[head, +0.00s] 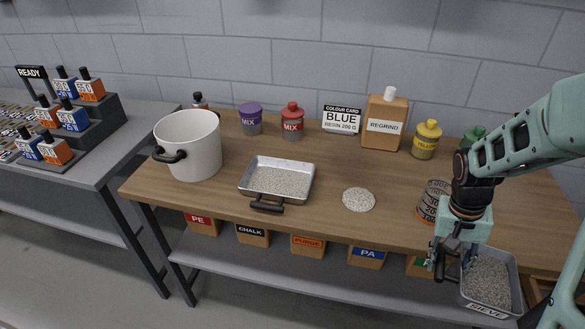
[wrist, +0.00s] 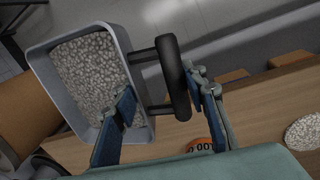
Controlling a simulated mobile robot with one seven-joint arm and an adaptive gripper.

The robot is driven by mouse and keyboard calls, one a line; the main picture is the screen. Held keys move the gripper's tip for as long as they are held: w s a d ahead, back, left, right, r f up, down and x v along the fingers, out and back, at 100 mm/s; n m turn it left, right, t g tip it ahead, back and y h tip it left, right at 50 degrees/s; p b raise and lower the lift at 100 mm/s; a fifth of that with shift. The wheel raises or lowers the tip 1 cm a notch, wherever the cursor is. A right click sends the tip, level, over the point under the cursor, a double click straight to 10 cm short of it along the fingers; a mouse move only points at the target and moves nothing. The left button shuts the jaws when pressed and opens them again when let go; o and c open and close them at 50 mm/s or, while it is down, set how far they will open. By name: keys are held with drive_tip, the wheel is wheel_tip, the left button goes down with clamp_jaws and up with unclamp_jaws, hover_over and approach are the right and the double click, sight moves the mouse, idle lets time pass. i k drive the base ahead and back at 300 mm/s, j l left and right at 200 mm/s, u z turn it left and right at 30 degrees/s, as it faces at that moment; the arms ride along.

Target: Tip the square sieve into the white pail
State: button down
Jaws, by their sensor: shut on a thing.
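The square sieve (head: 490,307), a grey metal pan labelled SIEVE, is full of pale grey pellets. It hangs in the air off the table's front right edge, looking about level. My gripper (head: 446,262) is shut on its black handle. In the wrist view, my gripper (wrist: 170,98) has its fingers either side of the handle (wrist: 173,78), with the sieve (wrist: 143,135) beyond. The white pail (head: 200,150), with a black side handle, stands upright at the table's left end, far from the sieve. The pail's bottom inside is hidden.
A shallow metal tray (head: 268,199) of pellets and a loose pellet heap (head: 359,200) lie between pail and sieve. A marked cylinder (head: 432,200) stands beside my arm. Bins sit on the lower shelf.

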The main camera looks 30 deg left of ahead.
sight(192, 146)
drive_tip(key=u, duration=0.5)
drive_tip(key=i+u, duration=0.15)
drive_tip(key=u, duration=0.15)
drive_tip(key=i+l+u, duration=0.1)
drive_tip(key=u, duration=0.25)
drive_tip(key=i+l, duration=0.2)
drive_tip(key=i+j+u, duration=0.25)
drive_tip(key=j+u, duration=0.15)
drive_tip(key=i+j+u, duration=0.4)
drive_tip(key=k+z, duration=0.1)
drive_tip(key=z, duration=0.45)
